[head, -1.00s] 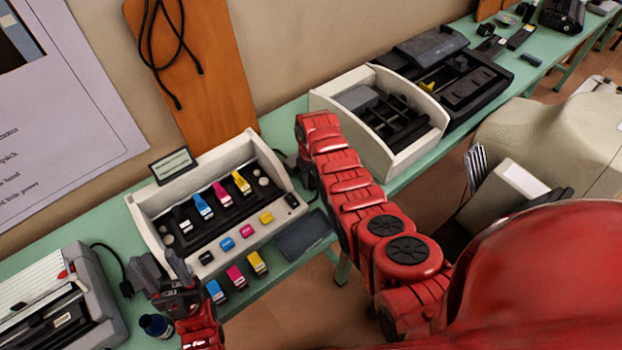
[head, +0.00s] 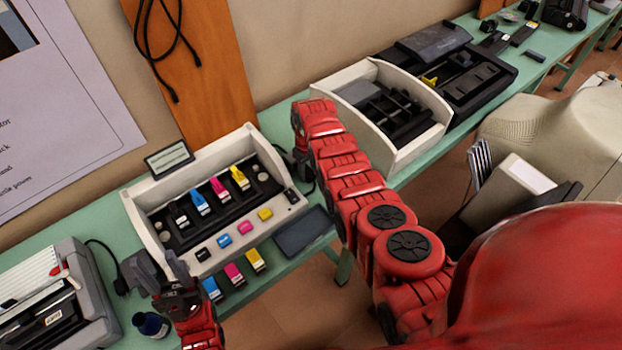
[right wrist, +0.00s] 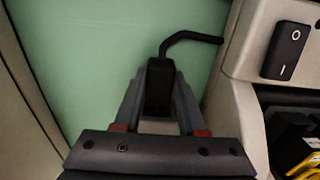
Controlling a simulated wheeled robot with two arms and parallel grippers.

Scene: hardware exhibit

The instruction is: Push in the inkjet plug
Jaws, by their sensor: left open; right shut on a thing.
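The inkjet printer (head: 135,228) is an open white housing on the green bench. Its cartridges stand inside, and its black power switch (right wrist: 287,50) shows in the right wrist view. The black inkjet plug (right wrist: 158,80) is between the fingers of my right gripper (right wrist: 160,100), which is shut on it. A black cable (right wrist: 190,36) bends from the plug's top toward the white housing. In the head view my right arm hides the plug, and its hand is beside the printer's right end. My left gripper (head: 158,272) is open and empty at the printer's front left corner.
Several loose cartridges (head: 233,273) and a dark flat pad (head: 300,232) lie in front of the printer. A blue-capped bottle (head: 150,324) and a grey printer (head: 90,290) are at left. Another white-sided machine (head: 402,152) stands right of my right arm.

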